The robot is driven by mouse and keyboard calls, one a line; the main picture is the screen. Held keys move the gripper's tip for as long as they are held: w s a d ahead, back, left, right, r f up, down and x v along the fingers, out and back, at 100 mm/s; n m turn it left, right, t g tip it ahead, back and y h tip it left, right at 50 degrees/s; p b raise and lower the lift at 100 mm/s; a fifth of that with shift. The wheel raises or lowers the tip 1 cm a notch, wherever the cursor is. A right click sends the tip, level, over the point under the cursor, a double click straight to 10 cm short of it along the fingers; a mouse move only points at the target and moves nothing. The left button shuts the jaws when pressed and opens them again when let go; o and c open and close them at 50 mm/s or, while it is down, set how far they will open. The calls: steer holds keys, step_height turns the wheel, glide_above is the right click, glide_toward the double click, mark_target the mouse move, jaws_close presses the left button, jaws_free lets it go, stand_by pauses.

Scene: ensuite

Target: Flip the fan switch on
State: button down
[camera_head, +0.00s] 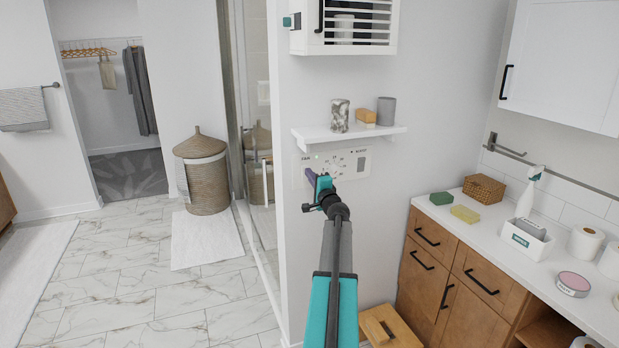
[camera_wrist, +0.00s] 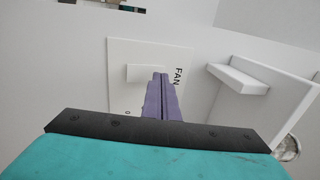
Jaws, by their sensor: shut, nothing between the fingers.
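A white control panel (camera_head: 352,172) is on the wall under a small shelf. Its left end has a FAN label and a small green light, and a dial sits further right. In the wrist view the panel (camera_wrist: 122,55) is seen at an angle, with the FAN label and a pale raised switch (camera_wrist: 140,73). My gripper (camera_head: 311,177) is shut and empty in front of the panel's left end. In the wrist view its purple fingertips (camera_wrist: 160,78) overlap the switch's edge. I cannot tell whether they touch it. The switch is hidden in the head view.
The shelf (camera_head: 340,137) juts out just above the panel, holding two cups and a tan block. It also shows in the wrist view (camera_wrist: 240,75). A counter (camera_head: 480,230) with toiletries stands right. A wooden stool (camera_head: 388,328) is below. The floor at left is largely open.

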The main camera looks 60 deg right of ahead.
steer(key=r+b+v, duration=0.1)
steer(key=b+v, duration=0.3)
steer(key=v, duration=0.8)
steer(key=shift+s+r, duration=0.15)
steer(key=shift+r, duration=0.65)
